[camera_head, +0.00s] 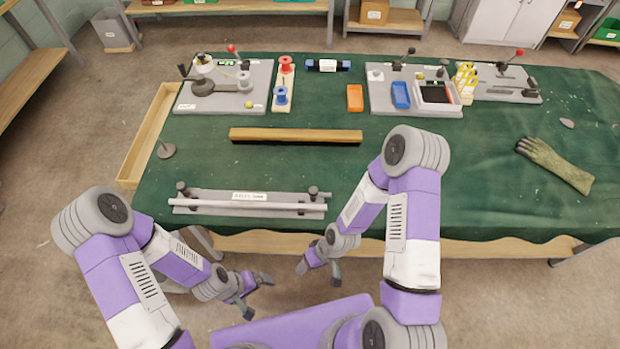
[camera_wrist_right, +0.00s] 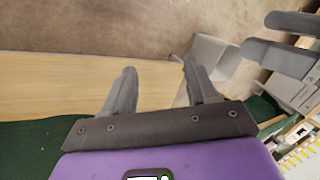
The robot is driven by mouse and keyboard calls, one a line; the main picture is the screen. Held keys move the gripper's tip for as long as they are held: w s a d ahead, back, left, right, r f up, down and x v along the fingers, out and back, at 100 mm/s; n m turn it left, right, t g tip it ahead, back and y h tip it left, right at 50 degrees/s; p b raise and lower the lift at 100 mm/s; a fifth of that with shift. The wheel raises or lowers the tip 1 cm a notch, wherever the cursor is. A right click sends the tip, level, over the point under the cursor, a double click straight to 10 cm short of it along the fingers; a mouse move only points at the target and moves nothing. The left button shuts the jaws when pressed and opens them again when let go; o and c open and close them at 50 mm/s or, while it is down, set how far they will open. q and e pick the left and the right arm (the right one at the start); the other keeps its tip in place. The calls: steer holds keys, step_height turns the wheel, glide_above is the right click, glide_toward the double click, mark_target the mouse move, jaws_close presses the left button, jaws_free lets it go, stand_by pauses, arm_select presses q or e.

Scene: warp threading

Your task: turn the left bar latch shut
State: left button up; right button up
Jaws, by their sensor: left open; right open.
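The bar fixture is a grey plate (camera_head: 225,195) at the table's front left, with a labelled white tag and a pale rod (camera_head: 245,204) along its near side. The left bar latch (camera_head: 182,189) is a dark knobbed piece at the plate's left end; its turn angle is too small to tell. A matching right latch (camera_head: 314,192) stands at the other end. My left gripper (camera_head: 257,292) is open and empty, in front of the table edge, below and right of the left latch. My right gripper (camera_head: 319,270) is open and empty near the table edge; it also shows in the right wrist view (camera_wrist_right: 160,83).
A brown wooden bar (camera_head: 295,136) lies behind the fixture. A round grey piece (camera_head: 166,151) sits to the left. Boards with spools and levers line the back, and a glove-like hand (camera_head: 556,165) lies at right. Bare green cloth surrounds the fixture.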

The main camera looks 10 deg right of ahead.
steer(key=w+r+n+p, duration=0.6)
steer(key=r+n+p, duration=0.2)
steer(key=r, duration=0.2)
step_height(320, 180, up, 11)
steer(key=n+h+p, duration=0.5)
steer(key=n+p, duration=0.2)
steer(key=n, duration=0.8)
glide_above(313, 190)
steer(key=shift+s+a, duration=0.2)
steer(key=shift+s, duration=0.1)
steer(key=shift+w+d+n, duration=0.2)
steer(key=shift+n, duration=0.2)
arm_select(q)
step_height(313, 190, up, 17)
steer(key=shift+r, duration=0.2)
arm_select(e)
step_height(313, 190, down, 7)
steer(key=shift+f, duration=0.2)
arm_select(q)
steer(key=shift+w, duration=0.1)
